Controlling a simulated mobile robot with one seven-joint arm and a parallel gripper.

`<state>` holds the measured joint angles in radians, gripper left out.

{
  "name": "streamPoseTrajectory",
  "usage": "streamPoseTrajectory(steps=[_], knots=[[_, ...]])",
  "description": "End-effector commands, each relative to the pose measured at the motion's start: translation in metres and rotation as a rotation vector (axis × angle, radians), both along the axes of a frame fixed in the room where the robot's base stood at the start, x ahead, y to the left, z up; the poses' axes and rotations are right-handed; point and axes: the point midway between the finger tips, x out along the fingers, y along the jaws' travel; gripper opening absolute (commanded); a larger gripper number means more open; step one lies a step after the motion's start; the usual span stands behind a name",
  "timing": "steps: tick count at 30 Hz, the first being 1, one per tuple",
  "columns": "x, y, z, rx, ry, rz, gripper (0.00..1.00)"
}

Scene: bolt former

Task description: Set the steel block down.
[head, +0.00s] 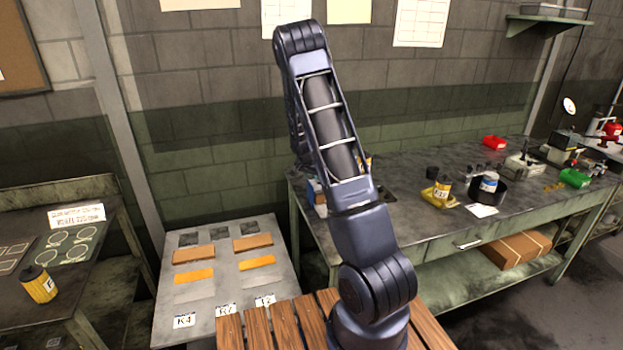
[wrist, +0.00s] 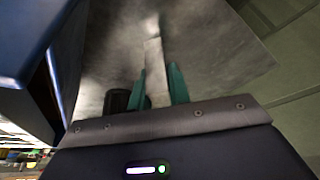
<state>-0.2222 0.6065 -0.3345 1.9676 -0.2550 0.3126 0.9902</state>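In the wrist view a pale grey steel block (wrist: 155,68) stands between the two teal fingers of my gripper (wrist: 159,86). Both fingers appear to touch its sides, so the gripper looks shut on it. The block's far end points at a mottled grey surface (wrist: 215,50); I cannot tell whether it touches it. In the head view my gripper and the block are hidden behind my arm, which reaches toward the workbench (head: 420,215).
A dark cylinder (wrist: 117,100) is just left of the fingers. A low grey table (head: 185,295) at left bears brown and orange blocks and labels.

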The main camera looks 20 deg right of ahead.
Motion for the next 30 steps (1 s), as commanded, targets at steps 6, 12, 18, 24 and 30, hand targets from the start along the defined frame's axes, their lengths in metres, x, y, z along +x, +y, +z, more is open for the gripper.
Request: streamPoseTrajectory(steps=[6,12,18,24,30], knots=[[0.000,0.000,0.000,0.000,0.000,0.000,0.40],[0.000,0.000,0.001,0.000,0.000,0.000,0.40],[-0.003,0.005,0.017,0.001,-0.002,0.001,0.40],[-0.012,0.014,0.048,0.001,-0.003,0.001,0.40],[-0.022,0.024,0.081,0.001,-0.001,0.002,0.40]])
